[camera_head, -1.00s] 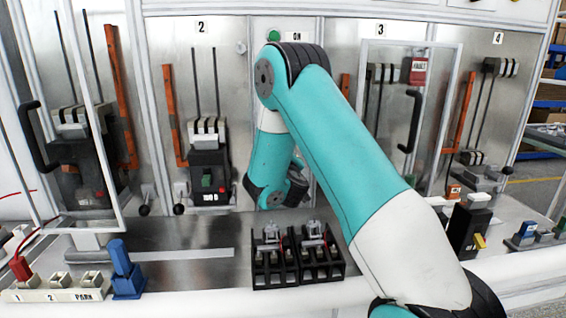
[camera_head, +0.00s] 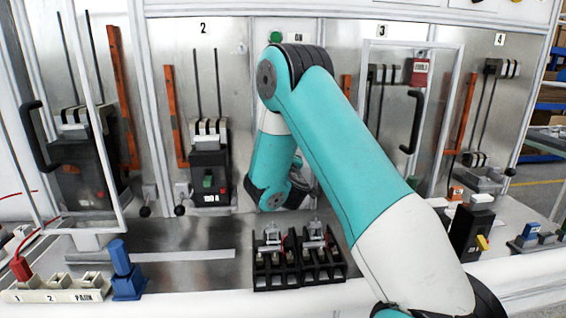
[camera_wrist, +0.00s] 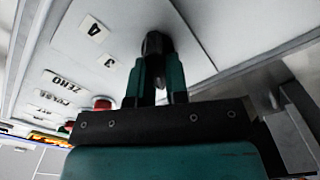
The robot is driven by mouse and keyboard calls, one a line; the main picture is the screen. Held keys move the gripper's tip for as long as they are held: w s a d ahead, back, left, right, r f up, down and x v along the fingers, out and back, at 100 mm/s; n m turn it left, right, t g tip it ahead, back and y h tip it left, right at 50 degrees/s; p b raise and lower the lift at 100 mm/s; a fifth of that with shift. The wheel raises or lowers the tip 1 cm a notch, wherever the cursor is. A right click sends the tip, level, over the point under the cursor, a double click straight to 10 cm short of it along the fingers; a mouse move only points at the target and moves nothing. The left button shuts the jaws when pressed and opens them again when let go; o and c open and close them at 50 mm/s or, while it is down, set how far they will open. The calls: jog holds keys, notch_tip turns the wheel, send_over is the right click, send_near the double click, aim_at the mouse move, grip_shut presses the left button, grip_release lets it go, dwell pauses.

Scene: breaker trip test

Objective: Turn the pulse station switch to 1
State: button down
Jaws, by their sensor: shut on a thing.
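In the wrist view my gripper (camera_wrist: 160,88) is shut on a black knob (camera_wrist: 155,45), the switch, on a pale panel. The knob is partly covered by the two green-black fingers. Beside it the panel carries small labels "4" (camera_wrist: 94,28) and "3" (camera_wrist: 109,66); I cannot read which number the knob points to. In the head view the gripper and switch are hidden behind my arm.
The wrist view also shows a red button (camera_wrist: 102,103) and a "ZERO" label (camera_wrist: 64,80). In the head view, a black fuse block (camera_head: 298,270), a blue block (camera_head: 127,270) and a white parking rail (camera_head: 60,294) stand on the bench. A clear door (camera_head: 405,110) with a black handle is at bay 3.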

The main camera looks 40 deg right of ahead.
jog(key=c, duration=1.1)
grip_release()
jog(key=shift+s+f, duration=0.1)
jog(key=b+v, duration=1.7)
jog(key=b, duration=0.2)
jog(key=shift+s+a, duration=0.1)
jog(key=shift+a, duration=0.05)
